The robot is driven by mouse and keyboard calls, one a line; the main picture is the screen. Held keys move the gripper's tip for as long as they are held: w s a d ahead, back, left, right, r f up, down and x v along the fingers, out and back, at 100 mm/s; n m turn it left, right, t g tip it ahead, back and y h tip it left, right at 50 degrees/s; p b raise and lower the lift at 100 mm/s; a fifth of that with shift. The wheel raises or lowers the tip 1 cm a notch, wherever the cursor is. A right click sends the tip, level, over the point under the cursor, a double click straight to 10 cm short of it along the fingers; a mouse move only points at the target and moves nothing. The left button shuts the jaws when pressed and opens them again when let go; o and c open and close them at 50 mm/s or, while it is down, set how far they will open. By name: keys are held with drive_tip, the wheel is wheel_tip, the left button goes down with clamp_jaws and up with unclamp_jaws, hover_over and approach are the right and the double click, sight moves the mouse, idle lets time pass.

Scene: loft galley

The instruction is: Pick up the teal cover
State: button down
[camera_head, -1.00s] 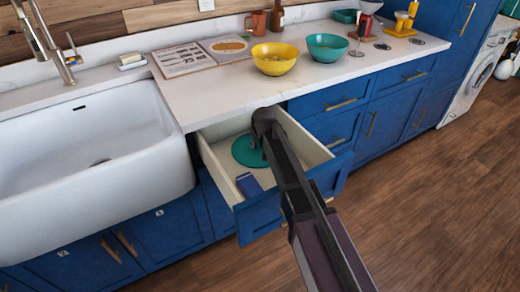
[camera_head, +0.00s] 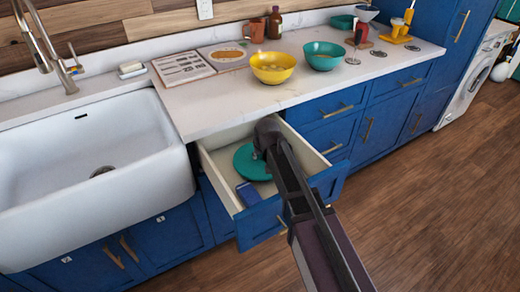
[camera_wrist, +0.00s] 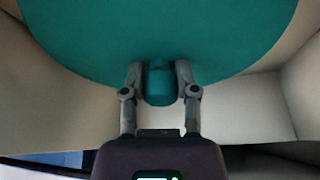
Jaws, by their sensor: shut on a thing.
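The teal cover (camera_head: 252,163) is a round disc in the open drawer (camera_head: 222,181) below the counter. In the wrist view the cover (camera_wrist: 160,30) fills the top of the picture, with a teal knob (camera_wrist: 159,88) at its near side. My gripper (camera_wrist: 160,82) is shut on that knob, one finger on each side. In the head view my arm hides the right part of the cover and most of the fingers. I cannot tell whether the cover touches the drawer floor.
A blue box-like object (camera_head: 249,194) lies in the drawer's front left corner. The counter edge (camera_head: 215,130) overhangs the drawer's back. A yellow bowl (camera_head: 274,68) and a teal bowl (camera_head: 323,55) stand on the counter. A white sink (camera_head: 90,170) is at left.

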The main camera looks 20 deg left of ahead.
sight(267, 176)
drive_tip(key=s+d+r+p, duration=0.1)
drive_tip(key=s, duration=0.1)
drive_tip(key=s+d+r+p, duration=0.1)
drive_tip(key=s+d+r, duration=0.1)
drive_tip(key=s+d+r+p, duration=0.1)
drive_tip(key=s+d, duration=0.1)
drive_tip(key=s, duration=0.1)
drive_tip(key=shift+r+p, duration=0.2)
drive_tip(key=shift+p, duration=0.15)
drive_tip(key=shift+a, duration=0.1)
idle(0.8)
drive_tip(key=shift+r, duration=0.1)
drive_tip(key=shift+r+p, duration=0.2)
drive_tip(key=shift+p, duration=0.1)
wheel_tip(267, 176, up, 27)
drive_tip(key=p, duration=2.6)
drive_tip(key=shift+p, duration=0.4)
drive_tip(key=shift+f, duration=0.15)
